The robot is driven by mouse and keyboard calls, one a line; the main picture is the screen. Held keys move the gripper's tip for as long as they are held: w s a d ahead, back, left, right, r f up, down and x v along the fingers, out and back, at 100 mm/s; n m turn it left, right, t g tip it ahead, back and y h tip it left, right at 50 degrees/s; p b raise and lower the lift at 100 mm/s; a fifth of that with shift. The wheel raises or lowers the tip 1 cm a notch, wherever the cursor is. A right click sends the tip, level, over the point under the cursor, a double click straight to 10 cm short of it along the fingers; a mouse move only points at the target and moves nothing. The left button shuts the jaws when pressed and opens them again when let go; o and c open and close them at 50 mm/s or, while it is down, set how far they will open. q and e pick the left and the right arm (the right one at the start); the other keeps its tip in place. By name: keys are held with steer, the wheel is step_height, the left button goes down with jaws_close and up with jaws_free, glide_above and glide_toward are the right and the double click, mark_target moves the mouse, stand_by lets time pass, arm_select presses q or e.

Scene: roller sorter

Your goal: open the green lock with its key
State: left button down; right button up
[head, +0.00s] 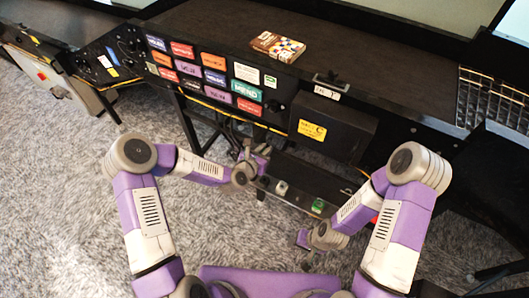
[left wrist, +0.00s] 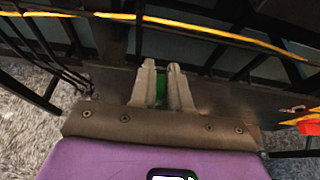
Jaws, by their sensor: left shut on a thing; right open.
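My left gripper (head: 262,153) is in front of the black console's lower frame, left of the locks. In the left wrist view its two fingers (left wrist: 161,84) are shut on a small green piece (left wrist: 160,91), which looks like the green key; the fingers hide most of it. A green lock (head: 318,205) sits on the low dark shelf, right of and lower than my left gripper. My right gripper (head: 302,240) is open below the green lock, apart from it.
A whitish lock (head: 281,187) sits left of the green one, and a red item (head: 375,219) shows partly behind my right arm. A black box (head: 335,128) overhangs the shelf. Frame bars and a yellow cable (left wrist: 225,30) run near my left gripper.

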arm_select(q)
steer(key=shift+r+p, duration=1)
steer(key=shift+r, duration=0.85)
